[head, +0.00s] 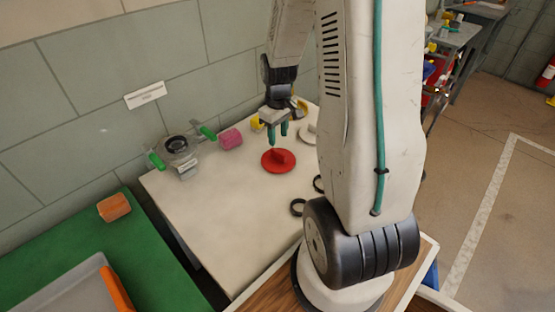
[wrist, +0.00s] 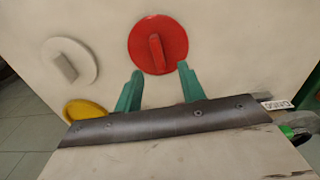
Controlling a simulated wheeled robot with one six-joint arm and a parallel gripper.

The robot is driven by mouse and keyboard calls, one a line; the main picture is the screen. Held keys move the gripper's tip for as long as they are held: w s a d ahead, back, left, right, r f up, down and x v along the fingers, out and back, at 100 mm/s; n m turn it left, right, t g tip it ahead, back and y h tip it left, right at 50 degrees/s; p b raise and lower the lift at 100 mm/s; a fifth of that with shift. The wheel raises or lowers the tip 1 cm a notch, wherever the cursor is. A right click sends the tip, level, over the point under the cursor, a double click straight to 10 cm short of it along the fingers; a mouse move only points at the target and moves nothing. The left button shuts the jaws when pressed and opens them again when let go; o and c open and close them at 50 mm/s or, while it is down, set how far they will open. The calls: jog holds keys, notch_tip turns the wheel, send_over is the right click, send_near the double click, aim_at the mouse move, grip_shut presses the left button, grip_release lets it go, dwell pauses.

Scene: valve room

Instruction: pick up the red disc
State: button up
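The red disc (head: 278,161) lies flat on the pale tabletop, with a raised bar handle across its middle. In the wrist view the red disc (wrist: 158,45) is just beyond the fingertips, its bar (wrist: 157,54) lined up roughly between them. My gripper (head: 279,132) is above the disc in the head view, its green fingers pointing down. In the wrist view the fingers of my gripper (wrist: 159,73) are apart with nothing between them. The whole disc is visible.
A white disc (wrist: 70,61) and a yellow piece (wrist: 85,109) lie beside the red disc. A pink cylinder (head: 231,138), a valve with green handles (head: 180,150) and black rings (head: 298,207) are also on the pale table (head: 215,215). The front middle is clear.

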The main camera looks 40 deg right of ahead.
aim_at(278, 151)
jog(key=f, duration=0.8)
jog(key=shift+w+d, duration=0.15)
jog(key=shift+d, duration=0.05)
jog(key=shift+r, duration=0.1)
grip_shut()
